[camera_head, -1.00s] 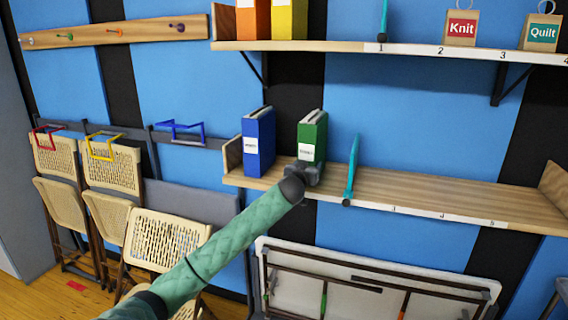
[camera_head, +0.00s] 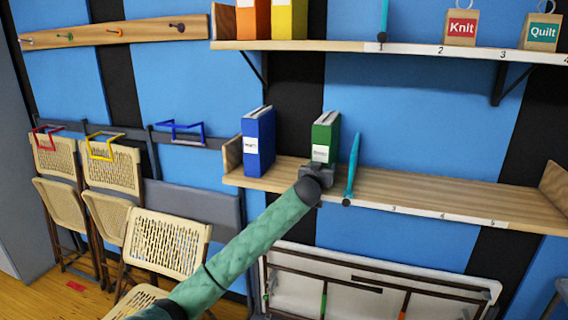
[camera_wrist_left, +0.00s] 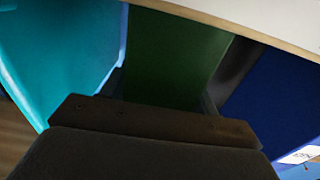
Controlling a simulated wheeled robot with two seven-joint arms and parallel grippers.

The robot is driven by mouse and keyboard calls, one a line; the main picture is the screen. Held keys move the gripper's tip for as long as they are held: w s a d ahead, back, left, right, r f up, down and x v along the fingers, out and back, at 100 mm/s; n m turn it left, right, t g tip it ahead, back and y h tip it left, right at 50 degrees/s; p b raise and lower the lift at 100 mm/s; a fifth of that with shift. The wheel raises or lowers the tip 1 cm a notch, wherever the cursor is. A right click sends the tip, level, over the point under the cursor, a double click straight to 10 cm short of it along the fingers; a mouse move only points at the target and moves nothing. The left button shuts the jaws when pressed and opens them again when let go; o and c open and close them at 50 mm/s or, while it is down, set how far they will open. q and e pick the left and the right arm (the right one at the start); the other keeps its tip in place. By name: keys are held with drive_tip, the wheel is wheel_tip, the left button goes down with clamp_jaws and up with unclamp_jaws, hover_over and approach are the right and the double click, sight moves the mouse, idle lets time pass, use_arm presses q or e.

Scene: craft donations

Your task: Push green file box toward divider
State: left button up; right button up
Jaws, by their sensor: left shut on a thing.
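The green file box (camera_head: 326,138) stands upright on the lower shelf, and its green face also shows in the left wrist view (camera_wrist_left: 172,62). The teal divider (camera_head: 353,166) stands just to its right, with a narrow gap between them; it fills the left of the left wrist view (camera_wrist_left: 62,50). My left gripper (camera_head: 318,172) is at the lower front of the green box and shut on it. The gripper and wrist hide the box's lower front edge. The fingertips' contact is not clear in the left wrist view. My right gripper is not in view.
A blue file box (camera_head: 258,142) stands on the lower shelf (camera_head: 430,195), left of the green one with bare shelf between. The shelf right of the divider is empty. An upper shelf (camera_head: 350,47) holds orange and yellow boxes. Folding chairs (camera_head: 165,240) stand below left.

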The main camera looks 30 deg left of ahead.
use_arm(q)
drive_tip(key=shift+w+d, duration=0.2)
drive_tip(key=shift+d, duration=0.6)
drive_tip(key=shift+w+d, duration=0.2)
drive_tip(key=shift+d, duration=0.6)
drive_tip(key=o, duration=0.9)
drive_tip(key=shift+s+d+p, duration=0.2)
drive_tip(key=shift+s+d, duration=0.3)
drive_tip(key=shift+s, duration=1.6)
drive_tip(key=shift+s+d+p, duration=0.15)
drive_tip(key=shift+s+d, duration=0.35)
drive_tip(key=shift+s, duration=1.65)
drive_tip(key=shift+s+d+p, duration=0.2)
drive_tip(key=shift+s+d, duration=0.3)
drive_tip(key=shift+s, duration=1.6)
